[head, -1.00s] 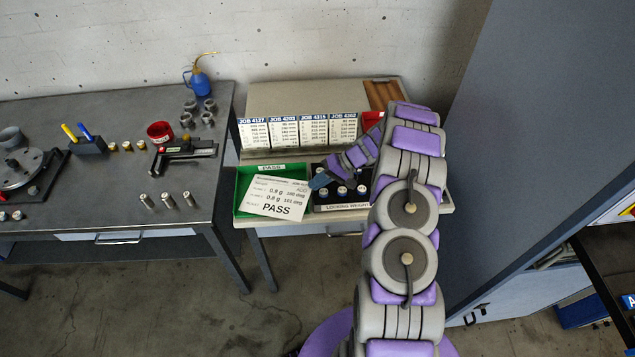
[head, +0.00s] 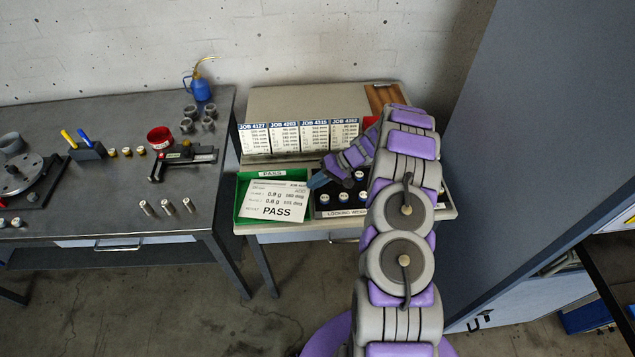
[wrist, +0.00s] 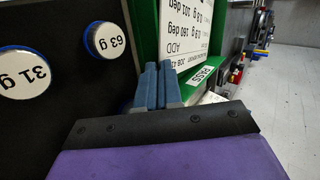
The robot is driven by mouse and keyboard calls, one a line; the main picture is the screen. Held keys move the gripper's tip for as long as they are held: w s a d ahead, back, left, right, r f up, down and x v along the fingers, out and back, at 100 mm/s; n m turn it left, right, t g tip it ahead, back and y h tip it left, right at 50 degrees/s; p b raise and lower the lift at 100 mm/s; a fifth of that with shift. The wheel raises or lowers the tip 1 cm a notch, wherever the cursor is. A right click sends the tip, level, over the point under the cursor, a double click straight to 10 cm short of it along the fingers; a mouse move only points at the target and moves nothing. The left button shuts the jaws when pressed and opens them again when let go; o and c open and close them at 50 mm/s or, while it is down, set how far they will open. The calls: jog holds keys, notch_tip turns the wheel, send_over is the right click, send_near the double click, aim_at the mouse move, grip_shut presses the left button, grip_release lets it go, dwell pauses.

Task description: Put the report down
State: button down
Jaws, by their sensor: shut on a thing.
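The report (head: 273,203) is a white sheet with printed lines and a large PASS. It lies over the green PASS tray (head: 242,186), nearly square with it, and covers most of its floor. My gripper (head: 318,181) is at the report's right edge, its blue-grey fingers shut on it. In the wrist view the closed fingertips (wrist: 157,80) are by the tray's green wall (wrist: 144,35), with the report (wrist: 187,28) just beyond. The exact grip and whether the sheet touches the tray floor are hidden.
A black rack of locking weights (head: 345,212) stands right of the tray, partly behind my arm. Job cards (head: 300,137) stand behind. A steel bench (head: 110,190) with a rotor fixture, a red cup (head: 160,137) and small parts is on the left. A grey cabinet is on the right.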

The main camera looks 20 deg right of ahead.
jog(key=shift+w+a, duration=0.2)
jog(key=shift+w+r, duration=0.1)
jog(key=shift+w, duration=0.4)
jog(key=c, duration=1.2)
grip_release()
jog(key=shift+s+a, duration=0.1)
jog(key=shift+a, duration=0.25)
jog(key=shift+f, duration=0.2)
jog(key=shift+d, duration=0.1)
